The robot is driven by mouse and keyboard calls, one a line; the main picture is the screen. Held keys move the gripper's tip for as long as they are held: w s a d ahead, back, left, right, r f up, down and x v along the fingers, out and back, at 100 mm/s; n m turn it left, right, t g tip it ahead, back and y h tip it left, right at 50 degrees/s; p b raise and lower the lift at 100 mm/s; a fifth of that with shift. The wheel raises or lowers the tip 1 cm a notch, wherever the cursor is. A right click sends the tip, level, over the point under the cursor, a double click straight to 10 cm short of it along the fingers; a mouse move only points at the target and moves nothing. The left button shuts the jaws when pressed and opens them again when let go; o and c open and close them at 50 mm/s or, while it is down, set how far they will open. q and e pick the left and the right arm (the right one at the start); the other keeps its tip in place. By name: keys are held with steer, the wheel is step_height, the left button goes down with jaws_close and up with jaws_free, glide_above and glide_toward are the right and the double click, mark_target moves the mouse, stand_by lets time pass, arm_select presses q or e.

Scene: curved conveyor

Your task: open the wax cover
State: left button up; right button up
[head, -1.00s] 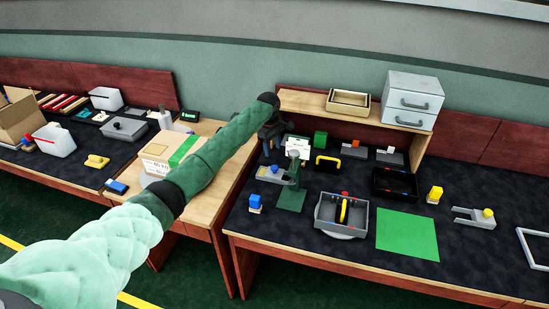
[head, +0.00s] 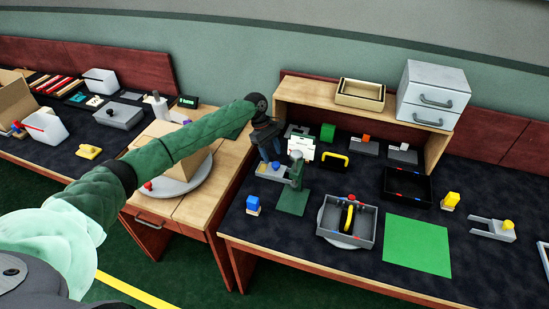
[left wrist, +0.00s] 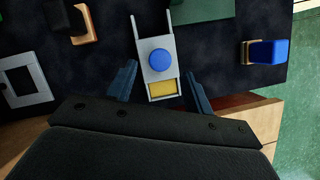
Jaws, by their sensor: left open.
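A grey fixture with a round blue knob (left wrist: 160,60) and a yellow block (left wrist: 162,88) at its near end lies below my left gripper in the left wrist view. I take the grey part bearing the knob to be the wax cover, but cannot be sure. In the head view the blue knob (head: 276,166) shows on the dark table, partly hidden by my gripper. My left gripper (left wrist: 161,72) is open, its two fingers on either side of the fixture's near end; contact cannot be told. It also shows in the head view (head: 271,156). My right gripper is out of view.
A green stand (head: 294,190) with a white card stands close to the right of the fixture. A blue block (head: 253,205) is in front. A grey tray (head: 346,229) and a green mat (head: 417,246) lie further right. A wooden shelf (head: 305,97) stands behind.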

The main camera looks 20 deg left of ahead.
mark_target(276, 164)
arm_select(q)
steer(key=shift+p+x, duration=0.4)
steer(key=shift+x, duration=1.5)
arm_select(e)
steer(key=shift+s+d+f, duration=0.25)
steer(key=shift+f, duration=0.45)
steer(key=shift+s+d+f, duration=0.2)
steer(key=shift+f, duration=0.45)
arm_select(q)
jaws_close()
steer(key=shift+d, duration=0.15)
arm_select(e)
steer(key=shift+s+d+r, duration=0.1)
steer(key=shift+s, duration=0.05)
